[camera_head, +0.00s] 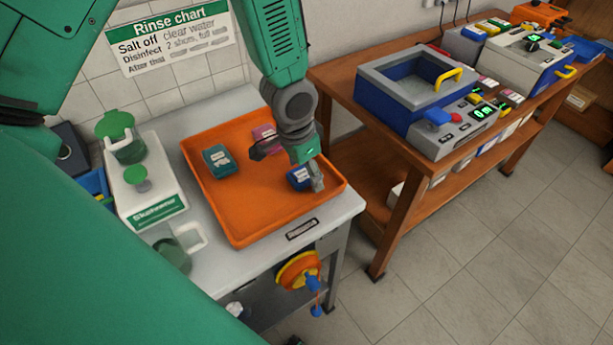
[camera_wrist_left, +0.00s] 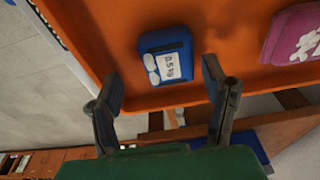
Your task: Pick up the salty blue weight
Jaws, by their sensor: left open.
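The blue weight (camera_head: 298,178) lies on the orange tray (camera_head: 240,222) near its right side; in the left wrist view the blue weight (camera_wrist_left: 160,43) shows a "0.5 kg" label and white patches. My left gripper (camera_head: 286,170) is above the tray, close to the blue weight, partly covering it. In the left wrist view its fingers (camera_wrist_left: 163,84) are spread wide and empty, with the blue weight ahead, between their lines. Whether a finger touches it is unclear. My right gripper is in neither view.
A teal weight (camera_head: 217,158) and a pink weight (camera_head: 264,133) also lie on the tray. The pink one (camera_wrist_left: 293,35) has white marks. A white device with green knobs (camera_head: 150,195) stands left of the tray. A wooden bench (camera_head: 400,170) with equipment stands at right.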

